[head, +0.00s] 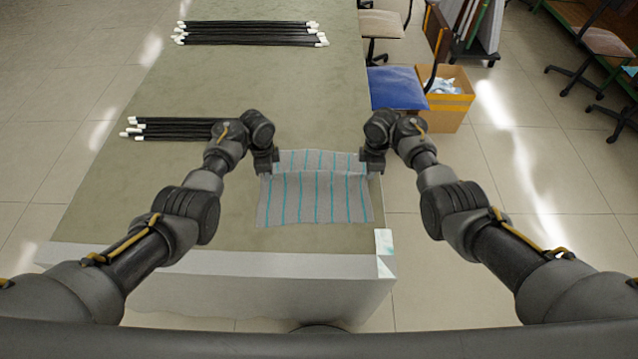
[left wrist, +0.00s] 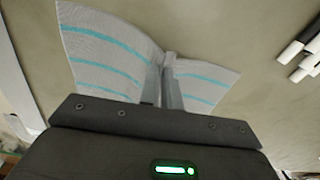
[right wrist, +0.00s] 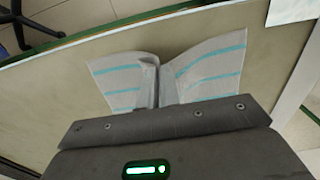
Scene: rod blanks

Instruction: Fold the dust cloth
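The dust cloth (head: 315,202) is light grey with teal stripes and lies near the table's front right part. A raised ridge runs across it between my two grippers, with a shorter part behind the ridge. My left gripper (head: 268,168) is at the ridge's left end, and my right gripper (head: 372,168) is at its right end. In the left wrist view the fingers are closed together with the cloth (left wrist: 105,50) pinched between them. In the right wrist view the fingers are likewise closed on the cloth (right wrist: 205,68). The cloth's underside is hidden.
The table (head: 200,225) is grey-green. Black rods with white ends (head: 165,128) lie to the left of my left gripper, and more rods (head: 250,33) lie at the far end. A blue-seated chair (head: 397,88) and a cardboard box (head: 450,100) stand right of the table.

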